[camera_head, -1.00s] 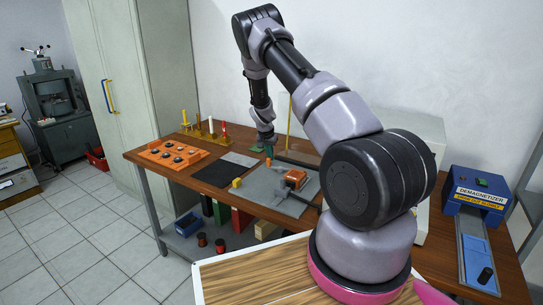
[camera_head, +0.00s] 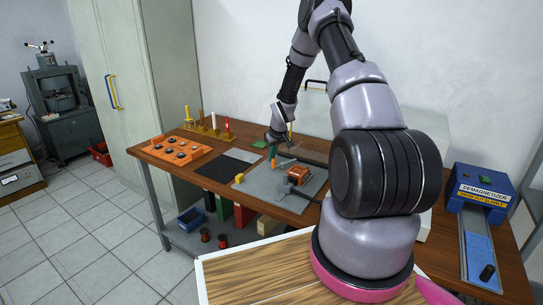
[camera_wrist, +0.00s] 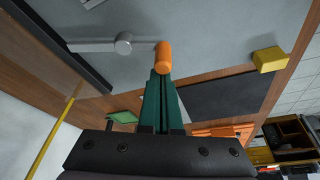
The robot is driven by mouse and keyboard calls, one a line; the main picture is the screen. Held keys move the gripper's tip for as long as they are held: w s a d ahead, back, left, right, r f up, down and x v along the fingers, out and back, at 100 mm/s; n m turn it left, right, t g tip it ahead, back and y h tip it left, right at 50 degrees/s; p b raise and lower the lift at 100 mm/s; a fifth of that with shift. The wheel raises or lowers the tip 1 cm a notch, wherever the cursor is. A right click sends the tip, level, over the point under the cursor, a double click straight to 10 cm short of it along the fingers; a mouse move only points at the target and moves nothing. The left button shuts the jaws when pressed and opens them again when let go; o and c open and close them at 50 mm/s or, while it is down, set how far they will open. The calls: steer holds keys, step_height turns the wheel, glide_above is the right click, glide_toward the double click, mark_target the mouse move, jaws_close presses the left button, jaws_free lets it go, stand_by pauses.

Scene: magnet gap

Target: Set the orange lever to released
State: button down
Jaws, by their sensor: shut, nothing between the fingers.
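The orange lever handle (camera_wrist: 164,57) stands at the end of a flat grey bar (camera_wrist: 90,46) in the wrist view. The bar has a round grey pivot (camera_wrist: 123,43) and lies over the grey plate (camera_wrist: 220,25). My gripper (camera_wrist: 160,73) is shut and empty, its green fingers together. The fingertips are right at the orange handle and overlap its near end in the picture; I cannot tell whether they touch. In the head view my gripper (camera_head: 272,152) is low over the back of the plate, and the handle is small there.
A black mat (camera_head: 218,172), an orange tray (camera_head: 176,150) and a rack of coloured posts (camera_head: 208,128) lie left. A thin yellow rod (camera_wrist: 58,125) stands near my gripper.

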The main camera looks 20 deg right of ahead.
steer(key=shift+s+n, duration=0.45)
steer(key=shift+n, duration=0.45)
steer(key=shift+s+d, duration=0.1)
steer(key=shift+s, duration=0.15)
